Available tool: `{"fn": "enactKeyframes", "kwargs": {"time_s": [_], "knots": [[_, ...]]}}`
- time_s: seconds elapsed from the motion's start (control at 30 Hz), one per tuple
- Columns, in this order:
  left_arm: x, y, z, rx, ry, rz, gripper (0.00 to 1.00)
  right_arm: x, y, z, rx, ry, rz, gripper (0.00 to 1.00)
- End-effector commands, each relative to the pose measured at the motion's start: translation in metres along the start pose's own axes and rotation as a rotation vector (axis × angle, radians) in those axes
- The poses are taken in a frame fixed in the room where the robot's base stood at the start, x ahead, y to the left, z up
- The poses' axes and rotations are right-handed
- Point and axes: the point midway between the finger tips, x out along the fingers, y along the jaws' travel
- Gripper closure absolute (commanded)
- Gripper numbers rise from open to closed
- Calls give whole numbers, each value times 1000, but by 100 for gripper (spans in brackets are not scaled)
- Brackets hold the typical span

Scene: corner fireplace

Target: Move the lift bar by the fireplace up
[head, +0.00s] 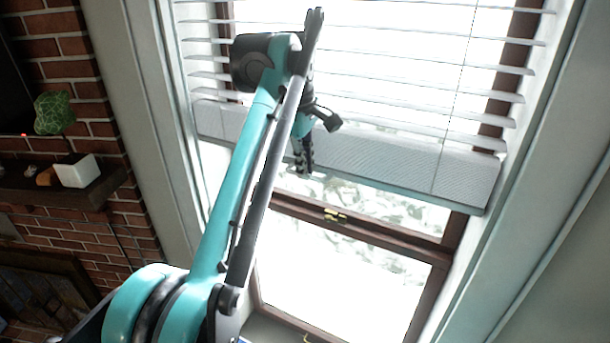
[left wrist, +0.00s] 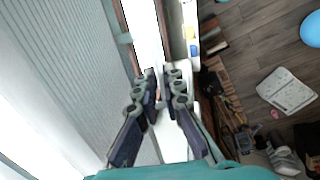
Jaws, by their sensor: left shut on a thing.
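The lift bar (head: 400,168) is the wide grey ribbed board at the bottom of the white window blind. It hangs tilted in the head view, partway down the window, with bare glass below it. My left gripper (head: 303,168) is at the bar's lower edge, left of its middle, and is shut on it. In the left wrist view, the gripper's fingers (left wrist: 163,78) are close together, and the grey ribbed bar (left wrist: 70,50) fills the left side. The exact contact is hidden by the fingers. My right gripper is in neither view.
White slats (head: 390,60) hang above the bar, with thin cords. The brown window frame (head: 350,232) has a brass latch (head: 334,214). At left, a brick fireplace wall (head: 75,65) has a dark mantel (head: 60,192) holding a white box (head: 77,171) and a green plant (head: 53,113).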

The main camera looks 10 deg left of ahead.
Motion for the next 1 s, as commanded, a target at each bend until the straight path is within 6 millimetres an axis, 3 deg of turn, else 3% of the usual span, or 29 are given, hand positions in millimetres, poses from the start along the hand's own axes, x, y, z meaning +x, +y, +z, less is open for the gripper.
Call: {"fn": "enactKeyframes", "kwargs": {"time_s": [0.07, 0.17, 0.73, 0.87, 1.0], "knots": [[-1, 0, 0, 0, 0, 2, 95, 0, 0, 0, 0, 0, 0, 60], [-1, 0, 0, 0, 0, 2, 69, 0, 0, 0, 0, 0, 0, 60], [4, 0, 0, 0, 0, 1, 69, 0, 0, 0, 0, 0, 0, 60], [18, -3, 0, 0, 0, 1, 69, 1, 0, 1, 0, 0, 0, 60], [46, -8, 0, 0, 0, 1, 69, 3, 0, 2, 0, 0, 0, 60]]}}
